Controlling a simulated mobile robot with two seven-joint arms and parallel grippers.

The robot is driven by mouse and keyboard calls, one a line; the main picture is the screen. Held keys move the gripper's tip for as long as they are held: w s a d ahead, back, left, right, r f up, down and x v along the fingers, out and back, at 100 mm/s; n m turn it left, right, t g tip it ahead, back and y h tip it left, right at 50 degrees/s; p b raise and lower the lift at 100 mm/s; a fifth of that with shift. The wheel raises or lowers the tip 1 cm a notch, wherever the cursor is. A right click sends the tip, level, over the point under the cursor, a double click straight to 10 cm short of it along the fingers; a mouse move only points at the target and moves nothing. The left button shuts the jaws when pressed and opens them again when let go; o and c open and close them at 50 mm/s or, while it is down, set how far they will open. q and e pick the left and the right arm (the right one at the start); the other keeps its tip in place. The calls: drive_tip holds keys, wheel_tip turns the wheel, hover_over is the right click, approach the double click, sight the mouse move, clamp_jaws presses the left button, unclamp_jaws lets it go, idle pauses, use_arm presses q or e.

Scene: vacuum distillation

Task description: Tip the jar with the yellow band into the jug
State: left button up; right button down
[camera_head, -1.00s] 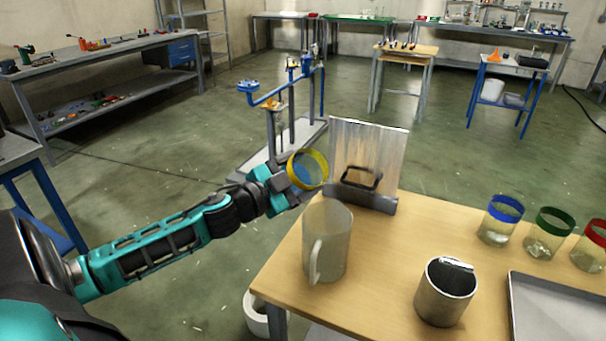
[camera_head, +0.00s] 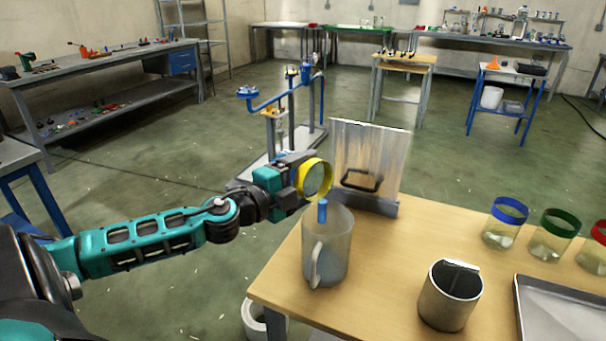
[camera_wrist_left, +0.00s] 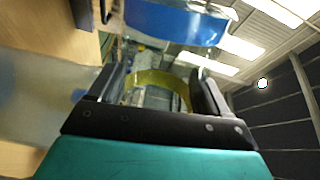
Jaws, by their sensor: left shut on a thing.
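The jar with the yellow band (camera_head: 317,179) is tilted on its side above the rim of the jug (camera_head: 334,245). My left gripper (camera_head: 300,178) is shut on the jar. A short blue stream (camera_head: 322,211) comes down from the jar's mouth into the jug, and the lower part of the jug looks bluish. The jug is translucent, with its handle toward the viewer, and stands upright on the table. In the left wrist view the yellow band (camera_wrist_left: 160,78) shows between the two fingers, with blue liquid (camera_wrist_left: 175,22) beyond. My right gripper is not in view.
On the wooden table (camera_head: 395,255) stand a metal cup (camera_head: 449,297), jars with blue (camera_head: 510,210), green and red bands, and a grey tray at right.

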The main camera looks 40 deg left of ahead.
use_arm(q)
drive_tip(key=shift+d+r+m+p, duration=0.3)
drive_tip(key=shift+m+p, duration=0.2)
drive_tip(key=shift+m, duration=0.3)
drive_tip(key=shift+d+r+m+p, duration=0.25)
drive_tip(key=shift+m+p, duration=0.2)
drive_tip(key=shift+m, duration=0.35)
idle(0.4)
